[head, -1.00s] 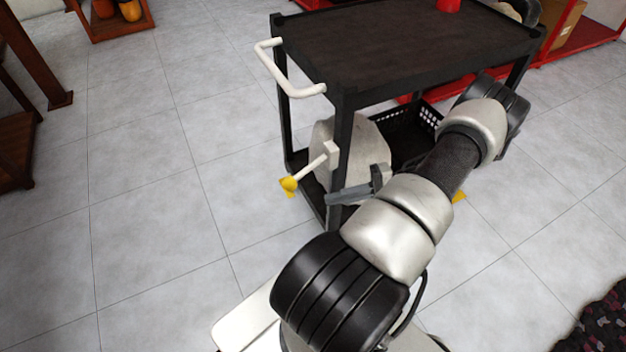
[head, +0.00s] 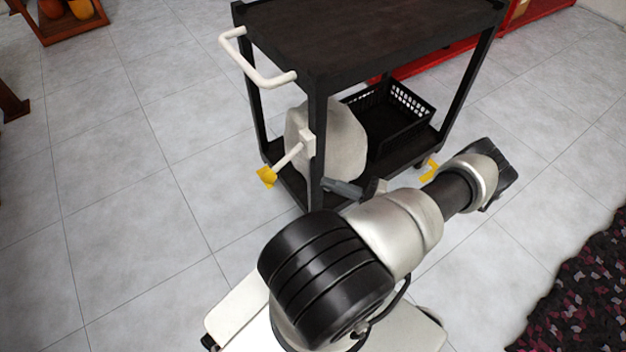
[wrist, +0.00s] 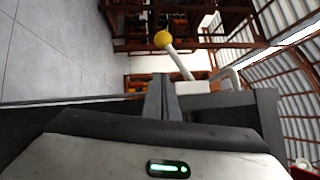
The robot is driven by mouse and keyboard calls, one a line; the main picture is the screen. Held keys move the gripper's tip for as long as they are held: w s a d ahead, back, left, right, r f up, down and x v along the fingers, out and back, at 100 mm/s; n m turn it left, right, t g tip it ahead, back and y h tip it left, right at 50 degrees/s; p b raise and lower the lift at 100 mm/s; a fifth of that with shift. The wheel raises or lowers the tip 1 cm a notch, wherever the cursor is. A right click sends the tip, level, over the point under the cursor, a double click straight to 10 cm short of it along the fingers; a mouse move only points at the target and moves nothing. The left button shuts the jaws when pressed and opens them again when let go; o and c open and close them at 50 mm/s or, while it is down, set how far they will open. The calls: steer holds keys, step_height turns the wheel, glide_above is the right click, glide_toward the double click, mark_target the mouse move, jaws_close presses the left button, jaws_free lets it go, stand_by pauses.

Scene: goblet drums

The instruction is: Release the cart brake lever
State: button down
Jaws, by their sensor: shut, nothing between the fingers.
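The brake lever is a white rod with a yellow knob (head: 267,177), on a white block (head: 307,145) on the near leg of the black cart (head: 317,88). In the head view the rod slopes down and left from the block. In the wrist view the knob (wrist: 163,39) and white rod (wrist: 180,64) show beyond my fingertips. My gripper (head: 330,185) is shut and empty, beside the near leg, below and right of the block. The wrist view shows its closed fingers (wrist: 162,80) apart from the knob. I cannot tell whether they touch the leg.
The cart has a white push handle (head: 258,72). Its lower shelf holds a pale sack-like object (head: 335,138) and a black basket (head: 405,112). A yellow piece (head: 429,170) shows near a wheel. A patterned rug (head: 590,290) lies at the right. The floor left of the cart is clear.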

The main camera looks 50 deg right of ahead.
glide_toward(283, 161)
steer(key=w+f, duration=0.4)
steer(key=w, duration=0.1)
steer(key=shift+w+a+r, duration=0.1)
steer(key=shift+w+a, duration=0.1)
steer(key=shift+a, duration=0.6)
steer(key=shift+w+a+r, duration=0.1)
steer(key=shift+w+a, duration=0.15)
steer(key=shift+a, duration=0.5)
steer(key=shift+w+a+r, duration=0.1)
steer(key=shift+w+a, duration=0.1)
steer(key=shift+a, duration=0.6)
steer(key=shift+s, duration=0.1)
